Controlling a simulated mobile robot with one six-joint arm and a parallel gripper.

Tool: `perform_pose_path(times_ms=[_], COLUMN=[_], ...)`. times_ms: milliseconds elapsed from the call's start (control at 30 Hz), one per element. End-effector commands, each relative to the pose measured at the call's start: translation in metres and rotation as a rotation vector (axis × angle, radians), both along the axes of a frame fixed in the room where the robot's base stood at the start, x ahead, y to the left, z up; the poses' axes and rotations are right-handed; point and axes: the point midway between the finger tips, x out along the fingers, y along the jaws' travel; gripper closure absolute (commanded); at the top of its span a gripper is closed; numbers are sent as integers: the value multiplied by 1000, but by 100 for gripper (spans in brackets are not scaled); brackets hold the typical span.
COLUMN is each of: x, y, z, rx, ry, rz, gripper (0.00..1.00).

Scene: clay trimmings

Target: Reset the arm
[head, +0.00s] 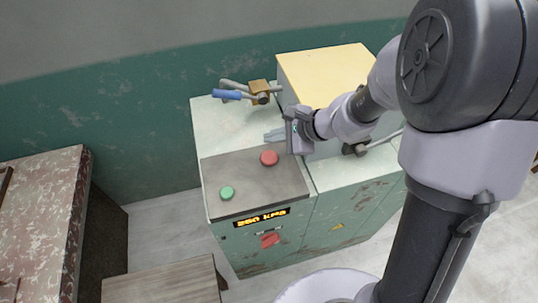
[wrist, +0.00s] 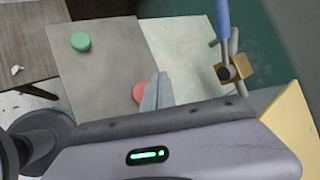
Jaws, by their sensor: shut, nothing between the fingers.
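My arm reaches in from the right in the head view. My gripper (head: 272,136) is above the machine cabinet's top, just behind the red button (head: 269,158). In the wrist view my gripper (wrist: 158,78) shows its fingers together and empty, partly covering the red button (wrist: 138,92). The green button (head: 227,193) sits on the same grey panel (head: 245,180), nearer the front left. It also shows in the wrist view (wrist: 81,41). I cannot tell the exact height of the fingers above the top.
A brass valve (head: 260,91) with a blue-handled lever (head: 227,95) stands at the back. A yellow-topped box (head: 320,70) is beside my wrist. The cabinet front has a lit display (head: 262,217) and red switch (head: 270,240). Tables stand left (head: 45,200) and at front (head: 160,284).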

Motion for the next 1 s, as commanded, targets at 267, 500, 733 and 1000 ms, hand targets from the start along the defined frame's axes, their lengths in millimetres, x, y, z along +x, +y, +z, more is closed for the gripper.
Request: perform_pose_path(times_ms=[267, 500, 733, 1000], x=[0, -10, -129, -222], y=[0, 2, -16, -85], z=[0, 14, 81, 85], rx=[0, -24, -367, -836], ry=[0, -37, -300, -450], rz=[0, 52, 458, 665], gripper=[100, 100, 100, 100])
